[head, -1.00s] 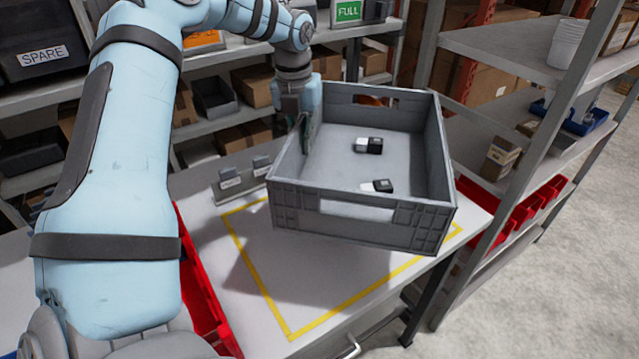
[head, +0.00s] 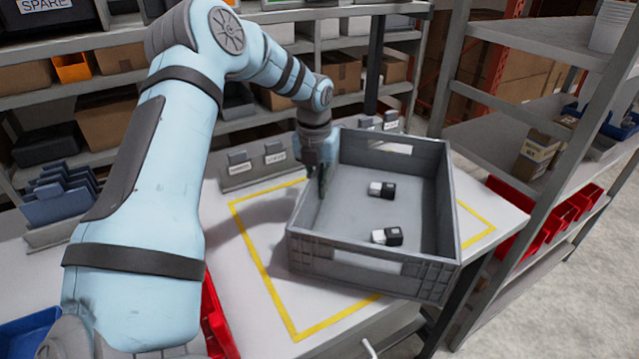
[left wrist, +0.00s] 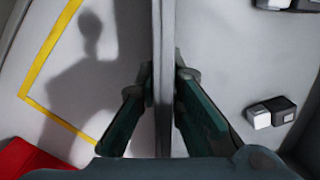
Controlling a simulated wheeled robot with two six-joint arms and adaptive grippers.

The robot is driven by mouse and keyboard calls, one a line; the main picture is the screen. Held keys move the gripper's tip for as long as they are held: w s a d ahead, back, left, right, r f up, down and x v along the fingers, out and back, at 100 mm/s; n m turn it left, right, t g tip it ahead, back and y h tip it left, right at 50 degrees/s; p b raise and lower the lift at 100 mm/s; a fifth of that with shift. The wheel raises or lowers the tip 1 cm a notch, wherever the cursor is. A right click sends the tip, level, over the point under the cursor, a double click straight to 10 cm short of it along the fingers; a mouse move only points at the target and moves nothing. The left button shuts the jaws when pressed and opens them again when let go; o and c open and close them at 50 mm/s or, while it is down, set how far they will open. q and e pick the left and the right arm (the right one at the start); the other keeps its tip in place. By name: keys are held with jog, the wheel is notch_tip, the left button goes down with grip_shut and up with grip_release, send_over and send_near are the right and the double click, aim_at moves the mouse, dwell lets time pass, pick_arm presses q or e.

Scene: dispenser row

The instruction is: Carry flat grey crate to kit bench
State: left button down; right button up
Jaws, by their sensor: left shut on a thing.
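The flat grey crate (head: 372,277) is in the head view, over the white bench top (head: 240,262) with its yellow outline. It holds two small black-and-white items, one farther back (head: 381,189) and one nearer (head: 387,236). My left gripper (head: 322,180) is shut on the crate's left wall. In the left wrist view, the two fingers (left wrist: 160,115) straddle that wall, with the bench and yellow line on one side and the crate floor on the other. Whether the crate's underside touches the bench is hard to tell. My right gripper is not in view.
Label holders (head: 255,163) stand along the bench's back edge. Red bins (head: 216,318) are at the near left of the bench. A grey shelf rack (head: 545,120) with red bins stands close on the right. Shelves with cardboard boxes are behind.

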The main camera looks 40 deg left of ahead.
pick_arm(q)
jog(key=c, duration=1.7)
grip_release()
jog(key=shift+s, duration=0.15)
jog(key=shift+r, duration=0.15)
jog(key=r, duration=0.4)
jog(key=s+r+p, duration=0.1)
jog(key=r, duration=0.3)
jog(key=r+p, duration=0.1)
jog(key=r, duration=0.3)
jog(key=shift+s+d, duration=0.2)
jog(key=shift+d, duration=0.1)
jog(key=shift+f, duration=0.1)
